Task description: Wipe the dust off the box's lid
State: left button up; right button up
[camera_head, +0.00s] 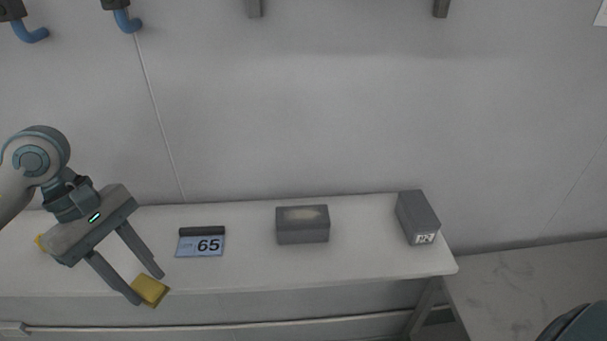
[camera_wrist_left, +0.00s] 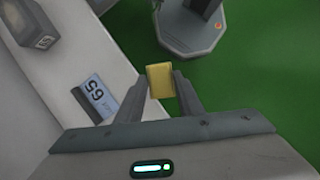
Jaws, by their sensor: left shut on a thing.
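A grey box (camera_head: 302,232) stands near the middle of the white shelf, with a pale dusty patch on its lid (camera_head: 303,214). My left gripper (camera_head: 148,288) is shut on a yellow sponge (camera_head: 151,291), near the shelf's front edge at the left, apart from the box. The sponge also shows between the fingertips in the left wrist view (camera_wrist_left: 160,82). My right gripper is not in view.
A second grey box (camera_head: 417,216) with a white printed label stands at the shelf's right end. A blue "65" sign (camera_head: 201,243) lies between my left gripper and the dusty box.

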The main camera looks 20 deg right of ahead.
pick_arm(q)
jog(key=s+a+f+m+g+y, duration=0.1)
jog(key=s+a+f+m+y, duration=0.1)
jog(key=a+f+m, duration=0.5)
jog(key=a+m, duration=0.1)
jog(key=a, duration=0.2)
jog(key=shift+s+a+y, duration=0.2)
jog(key=shift+a+y, duration=0.15)
jog(key=shift+y, duration=0.05)
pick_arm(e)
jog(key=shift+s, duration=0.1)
pick_arm(q)
jog(key=shift+f, duration=0.1)
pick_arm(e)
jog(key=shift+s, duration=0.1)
